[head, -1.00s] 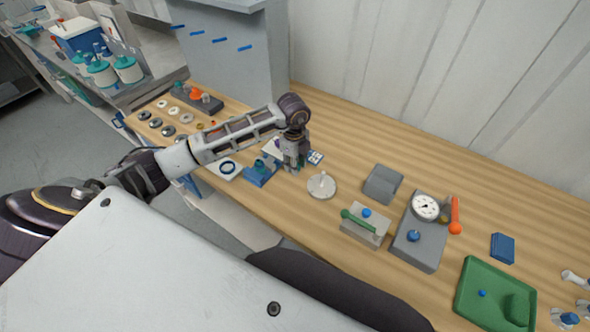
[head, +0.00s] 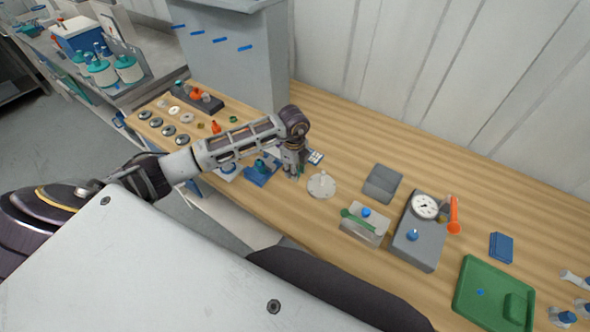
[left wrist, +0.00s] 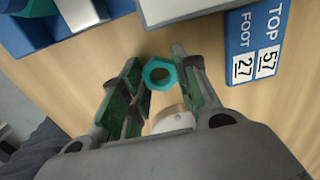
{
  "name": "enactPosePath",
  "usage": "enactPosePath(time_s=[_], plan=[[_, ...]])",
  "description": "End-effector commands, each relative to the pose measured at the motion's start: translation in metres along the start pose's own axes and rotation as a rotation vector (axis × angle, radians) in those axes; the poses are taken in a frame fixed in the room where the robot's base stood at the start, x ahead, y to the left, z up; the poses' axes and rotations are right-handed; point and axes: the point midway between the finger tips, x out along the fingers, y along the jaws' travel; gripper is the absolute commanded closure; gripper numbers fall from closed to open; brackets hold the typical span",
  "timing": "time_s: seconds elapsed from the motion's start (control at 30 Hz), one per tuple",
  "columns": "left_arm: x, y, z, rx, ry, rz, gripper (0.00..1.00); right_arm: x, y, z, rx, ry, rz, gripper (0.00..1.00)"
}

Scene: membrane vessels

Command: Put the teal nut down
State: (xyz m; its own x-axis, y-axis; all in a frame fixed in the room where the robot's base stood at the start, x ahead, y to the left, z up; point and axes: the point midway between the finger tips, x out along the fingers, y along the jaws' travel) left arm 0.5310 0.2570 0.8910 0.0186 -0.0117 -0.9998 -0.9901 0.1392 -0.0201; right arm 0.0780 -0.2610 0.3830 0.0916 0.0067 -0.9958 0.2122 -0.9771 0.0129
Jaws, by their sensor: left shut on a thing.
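The teal nut (left wrist: 160,74) is a hexagonal ring with an open hole. In the left wrist view it sits between the fingertips of my left gripper (left wrist: 158,66), which is shut on it. In the head view the left gripper (head: 292,166) points down over the wooden table, between a blue fixture and a pale round disc. The nut is hidden or too small to make out there. I cannot tell whether the nut touches the table. My right gripper is not in view.
The blue fixture (head: 262,170) stands left of the gripper. The pale disc (head: 321,184) lies just right of it. A blue label block (left wrist: 252,42) reading "TOP 57, FOOT 27" is close by. A grey block (head: 382,183) and a gauge unit (head: 418,238) stand farther right.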

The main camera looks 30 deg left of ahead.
Motion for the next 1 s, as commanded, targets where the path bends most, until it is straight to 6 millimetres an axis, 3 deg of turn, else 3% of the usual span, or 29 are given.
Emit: enactPosePath(time_s=[0.13, 0.17, 0.33, 0.77, 1.0], plan=[[0.003, 0.0, 0.0, 0.0, 0.0, 0.0, 0.98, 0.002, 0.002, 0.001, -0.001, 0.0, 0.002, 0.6], [0.003, 0.0, 0.0, 0.0, 0.0, 0.0, 0.68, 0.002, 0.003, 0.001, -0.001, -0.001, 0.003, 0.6], [0.003, 0.0, 0.0, 0.0, 0.0, 0.0, 0.48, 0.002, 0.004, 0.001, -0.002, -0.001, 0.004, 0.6], [0.0, 0.0, 0.0, 0.0, 0.0, 0.0, 0.48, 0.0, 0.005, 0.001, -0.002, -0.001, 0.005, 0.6], [-0.016, -0.001, 0.001, 0.0, -0.001, -0.003, 0.48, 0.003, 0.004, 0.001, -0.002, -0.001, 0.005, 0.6]])
